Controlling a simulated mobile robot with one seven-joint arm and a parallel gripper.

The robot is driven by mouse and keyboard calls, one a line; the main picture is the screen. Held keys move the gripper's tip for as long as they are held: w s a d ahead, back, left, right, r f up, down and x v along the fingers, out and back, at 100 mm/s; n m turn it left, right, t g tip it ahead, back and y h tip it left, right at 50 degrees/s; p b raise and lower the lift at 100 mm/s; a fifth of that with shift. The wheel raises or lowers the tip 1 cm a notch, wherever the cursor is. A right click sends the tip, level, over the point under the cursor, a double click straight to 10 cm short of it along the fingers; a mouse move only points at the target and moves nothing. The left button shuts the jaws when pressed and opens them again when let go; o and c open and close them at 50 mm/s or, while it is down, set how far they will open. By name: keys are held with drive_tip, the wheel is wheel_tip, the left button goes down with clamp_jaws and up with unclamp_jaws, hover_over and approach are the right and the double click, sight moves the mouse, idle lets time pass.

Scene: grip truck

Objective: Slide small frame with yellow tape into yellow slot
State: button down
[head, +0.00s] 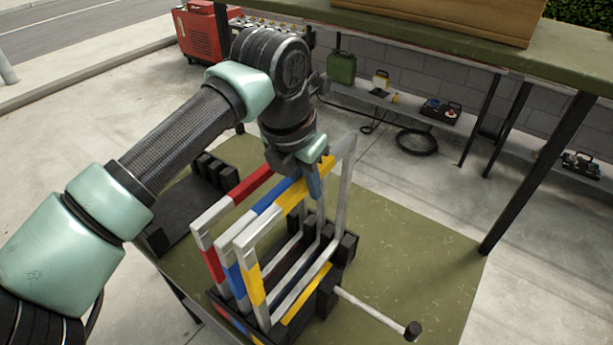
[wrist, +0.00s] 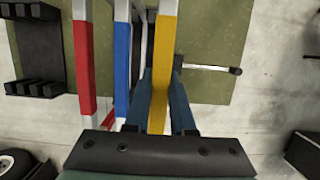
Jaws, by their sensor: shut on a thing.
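The white frame with yellow tape (head: 254,285) stands upright at the right end of a row of frames in the black rack (head: 345,250). My gripper (head: 311,182) is shut on its top bar. In the wrist view, the fingers (wrist: 161,95) are on either side of the yellow-taped bar (wrist: 164,60). The frame's lower bar runs just above a yellow strip (head: 307,293) on the rack's near side. I cannot tell whether the frame rests fully on the rack's bottom.
A blue-taped frame (head: 234,281) and a red-taped frame (head: 213,265) stand close on the left. A rod with a black end (head: 412,331) sticks out to the right. An empty black rack (head: 165,235) is at left. The green table (head: 430,250) is clear at right.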

drive_tip(key=shift+f+b, duration=1.9)
drive_tip(key=shift+f, duration=0.75)
drive_tip(key=c, duration=0.7)
unclamp_jaws()
